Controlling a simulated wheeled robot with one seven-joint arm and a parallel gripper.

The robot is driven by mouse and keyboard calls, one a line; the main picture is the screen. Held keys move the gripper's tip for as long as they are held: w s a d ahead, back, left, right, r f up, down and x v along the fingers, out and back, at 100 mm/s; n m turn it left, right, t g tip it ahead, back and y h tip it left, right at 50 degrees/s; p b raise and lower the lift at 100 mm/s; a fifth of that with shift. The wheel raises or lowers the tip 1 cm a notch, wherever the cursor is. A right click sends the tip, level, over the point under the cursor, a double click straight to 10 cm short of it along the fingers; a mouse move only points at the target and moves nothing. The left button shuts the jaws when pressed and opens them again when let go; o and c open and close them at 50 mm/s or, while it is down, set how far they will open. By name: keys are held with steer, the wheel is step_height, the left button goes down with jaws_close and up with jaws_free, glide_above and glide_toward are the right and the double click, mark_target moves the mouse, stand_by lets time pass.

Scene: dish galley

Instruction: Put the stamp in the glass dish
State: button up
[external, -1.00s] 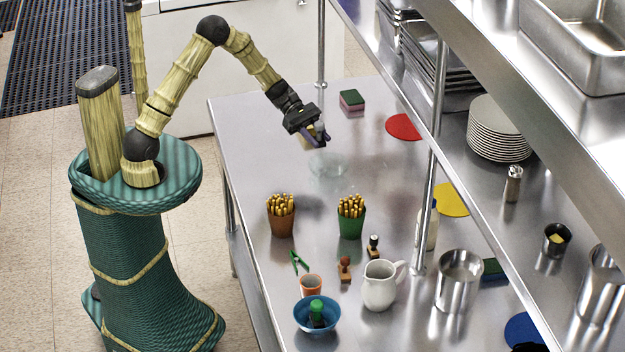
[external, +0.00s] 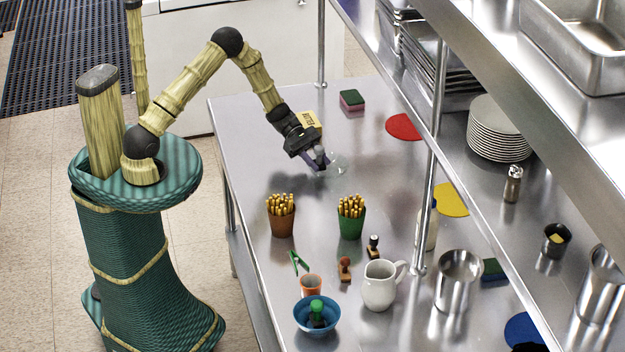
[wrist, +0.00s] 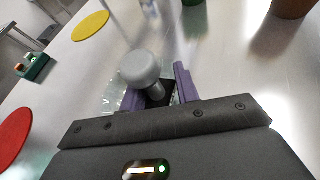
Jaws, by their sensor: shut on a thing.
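My gripper (external: 318,163) is shut on a stamp with a round grey knob (wrist: 140,68), which sits between the purple fingers in the wrist view. In the external view the stamp (external: 321,157) is small and partly covered by the fingers. The clear glass dish (external: 340,164) is on the steel table, right at my fingertips and partly hidden by them. In the wrist view the dish's edge (wrist: 110,97) shows behind the left finger. The stamp's lower end is hidden, so I cannot tell whether it touches the dish.
Brown (external: 282,220) and green (external: 351,222) pencil cups stand in front. Other stamps (external: 345,270), a white jug (external: 380,288) and a blue bowl (external: 317,318) are nearer the front. A sponge (external: 352,101) and red disc (external: 404,127) lie behind. A shelf post (external: 431,200) rises at right.

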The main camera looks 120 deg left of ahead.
steer(key=shift+f, duration=0.25)
steer(key=o, duration=1)
steer(key=shift+o, duration=0.2)
steer(key=shift+r, duration=0.45)
steer(key=b+v, duration=0.1)
steer(key=v, duration=1.1)
steer(key=shift+f, duration=0.15)
